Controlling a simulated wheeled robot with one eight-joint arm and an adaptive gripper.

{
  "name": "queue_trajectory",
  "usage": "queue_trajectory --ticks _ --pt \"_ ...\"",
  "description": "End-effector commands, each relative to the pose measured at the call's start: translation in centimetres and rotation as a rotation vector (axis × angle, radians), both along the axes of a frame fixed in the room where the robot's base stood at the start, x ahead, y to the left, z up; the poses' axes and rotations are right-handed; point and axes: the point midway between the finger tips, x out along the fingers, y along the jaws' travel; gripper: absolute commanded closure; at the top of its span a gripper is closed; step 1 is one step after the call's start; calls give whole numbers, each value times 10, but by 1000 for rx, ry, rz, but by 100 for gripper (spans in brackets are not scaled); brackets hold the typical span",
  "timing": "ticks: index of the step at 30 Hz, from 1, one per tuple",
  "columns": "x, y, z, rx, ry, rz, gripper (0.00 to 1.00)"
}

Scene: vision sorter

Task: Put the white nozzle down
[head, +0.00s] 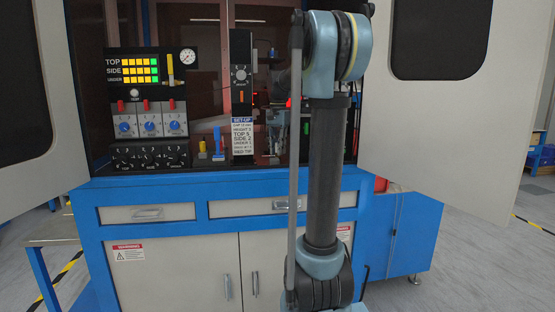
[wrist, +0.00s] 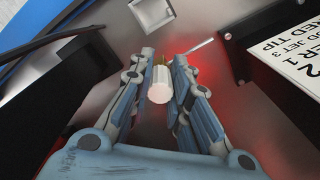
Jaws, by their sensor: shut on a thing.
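The white nozzle (wrist: 160,86) is a small white cylinder with a yellowish end. It shows in the wrist view, between the fingertips of my gripper (wrist: 162,72). My gripper is shut on it. Below it is a grey metal surface (wrist: 112,32); I cannot tell whether the nozzle touches it.
A square recessed fitting (wrist: 154,13) and a thin metal rod (wrist: 202,45) lie beyond the fingertips. A label plate (wrist: 292,62) stands close on the right, and a dark block (wrist: 60,85) on the left. The blue cabinet (head: 85,205) has open doors (head: 440,130).

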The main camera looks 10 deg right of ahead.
Motion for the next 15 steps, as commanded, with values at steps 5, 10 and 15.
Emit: queue_trajectory --ticks 5,10,15 --pt "0 -1 -18 0 0 -1 100" --pt "0 -1 -36 0 0 -1 100" --pt "0 -1 -37 0 0 -1 100"
